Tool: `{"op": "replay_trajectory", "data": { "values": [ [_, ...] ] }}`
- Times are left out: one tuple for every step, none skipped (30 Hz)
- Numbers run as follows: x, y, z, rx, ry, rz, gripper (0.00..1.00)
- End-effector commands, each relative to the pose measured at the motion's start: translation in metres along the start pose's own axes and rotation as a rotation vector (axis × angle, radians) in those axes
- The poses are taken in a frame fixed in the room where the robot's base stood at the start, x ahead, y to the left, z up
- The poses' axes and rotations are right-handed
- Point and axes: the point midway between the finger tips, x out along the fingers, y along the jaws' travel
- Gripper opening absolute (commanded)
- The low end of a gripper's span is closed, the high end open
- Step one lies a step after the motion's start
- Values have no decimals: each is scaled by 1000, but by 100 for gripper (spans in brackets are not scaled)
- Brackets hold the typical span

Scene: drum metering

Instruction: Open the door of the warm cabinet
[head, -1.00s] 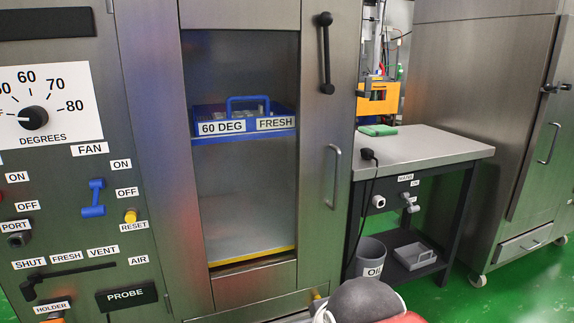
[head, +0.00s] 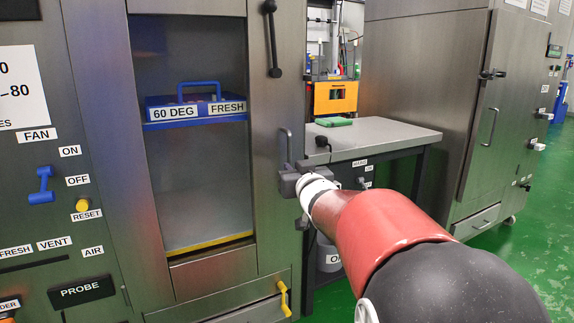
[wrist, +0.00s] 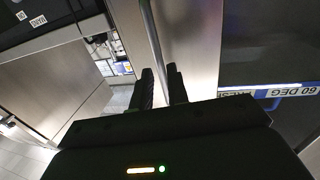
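The warm cabinet's door (head: 273,210) is a steel frame around a tall window and looks closed. Its vertical bar handle (head: 288,145) is on the right side of the frame, its lower part hidden by my gripper. My gripper (head: 290,180) is at the handle's lower end. In the wrist view the handle (wrist: 151,30) runs down into the gap between my gripper's fingers (wrist: 162,80). The fingers stand apart, one on each side of the bar; no firm grip on it is visible.
A blue tray (head: 190,112) labelled 60 DEG FRESH stands behind the glass. A black lever (head: 272,38) is above the handle, and a yellow one (head: 284,298) is below. A steel-topped bench (head: 385,138) stands close on the right. Green floor is open beyond it.

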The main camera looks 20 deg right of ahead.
Motion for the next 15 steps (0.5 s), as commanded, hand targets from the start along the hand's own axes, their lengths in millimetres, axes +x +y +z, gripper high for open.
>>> {"op": "replay_trajectory", "data": {
  "values": [
    [10,0,0,-1,-2,0,16],
    [15,0,0,0,-2,0,16],
    [21,0,1,0,-2,0,16],
    [25,0,0,0,-1,0,16],
    [29,0,0,0,-2,0,16],
    [33,0,0,0,-1,0,16],
    [36,0,0,0,-1,0,16],
    [39,0,0,0,-2,0,16],
    [41,0,0,0,-1,0,16],
    [43,0,0,0,-1,0,16],
    [44,0,0,0,0,0,16],
    [45,0,0,1,0,0,16],
    [45,0,0,1,0,0,16],
    [45,0,0,1,-1,0,16],
    [45,0,0,1,-1,0,16]
  ]
}}
